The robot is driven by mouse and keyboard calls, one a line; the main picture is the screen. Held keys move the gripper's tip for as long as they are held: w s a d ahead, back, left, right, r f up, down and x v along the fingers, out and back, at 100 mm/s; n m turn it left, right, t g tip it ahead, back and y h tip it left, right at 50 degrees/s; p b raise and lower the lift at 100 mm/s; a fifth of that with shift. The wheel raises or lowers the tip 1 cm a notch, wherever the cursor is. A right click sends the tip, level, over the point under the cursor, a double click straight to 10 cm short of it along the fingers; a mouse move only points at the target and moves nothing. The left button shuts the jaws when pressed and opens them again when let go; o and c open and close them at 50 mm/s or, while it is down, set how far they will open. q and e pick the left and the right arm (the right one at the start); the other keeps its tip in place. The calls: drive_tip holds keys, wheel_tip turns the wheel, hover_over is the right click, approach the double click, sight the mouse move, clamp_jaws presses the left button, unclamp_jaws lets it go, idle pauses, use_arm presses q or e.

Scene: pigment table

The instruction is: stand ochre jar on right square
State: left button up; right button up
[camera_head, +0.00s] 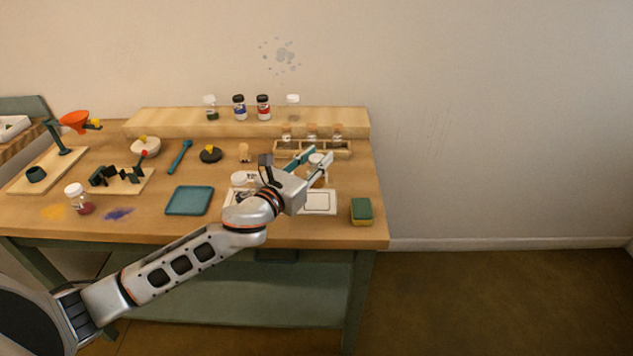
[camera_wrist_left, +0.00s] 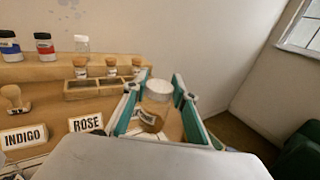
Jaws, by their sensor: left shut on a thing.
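The ochre jar (camera_wrist_left: 156,100), clear with a white lid and brownish-yellow contents, stands upright between the fingers of my left gripper (camera_wrist_left: 152,100) in the left wrist view. The gripper is shut on it. In the head view the jar (camera_head: 318,172) is partly hidden by my left gripper (camera_head: 315,158), above or behind the white mat. The right square (camera_head: 317,202) is outlined on the mat's right part, in front of the jar. Whether the jar's base touches anything is unclear. My right gripper is not in view.
A green and yellow sponge (camera_head: 361,211) lies right of the mat, and a teal tray (camera_head: 189,201) left. A wooden rack (camera_head: 344,149) with corked jars stands behind.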

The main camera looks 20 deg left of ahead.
use_arm(q)
drive_tip(key=shift+f, duration=0.75)
wheel_tip(320, 180, down, 4)
drive_tip(key=shift+f+b, duration=0.2)
drive_tip(key=shift+b, duration=0.65)
drive_tip(key=shift+r, duration=0.1)
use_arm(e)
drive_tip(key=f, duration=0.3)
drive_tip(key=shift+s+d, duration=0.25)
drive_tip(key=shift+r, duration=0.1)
use_arm(q)
drive_tip(key=o, duration=1.1)
drive_tip(key=shift+f, duration=0.2)
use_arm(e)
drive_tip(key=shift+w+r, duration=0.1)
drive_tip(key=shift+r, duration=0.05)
